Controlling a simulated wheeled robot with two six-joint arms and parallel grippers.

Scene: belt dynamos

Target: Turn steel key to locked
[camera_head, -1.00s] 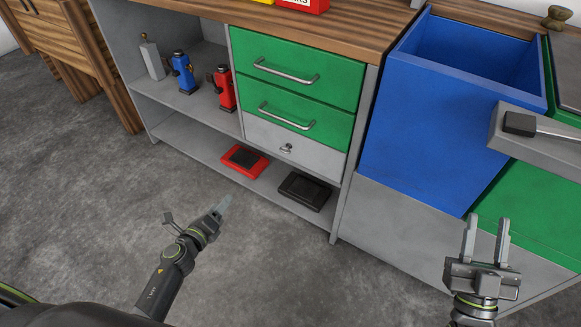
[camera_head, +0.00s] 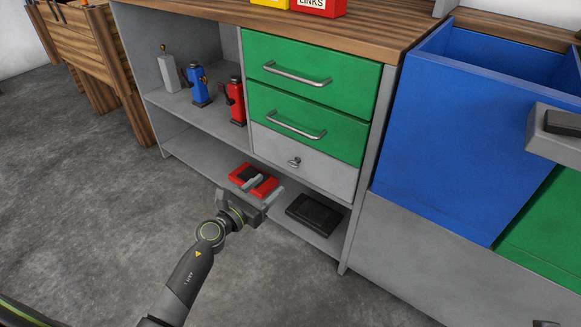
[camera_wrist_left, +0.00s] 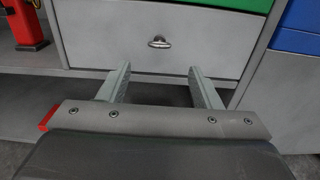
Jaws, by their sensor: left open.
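The steel key (camera_head: 294,161) sits in the lock of the grey drawer (camera_head: 335,176), below two green drawers. My right gripper is not clearly seen in either view.
A red box (camera_head: 240,174) and a black box (camera_head: 314,214) lie on the low shelf. Blue (camera_head: 198,86) and red (camera_head: 236,103) bottle-like objects stand on the shelf at left. A blue bin (camera_head: 435,150) stands at right. The floor in front is clear.

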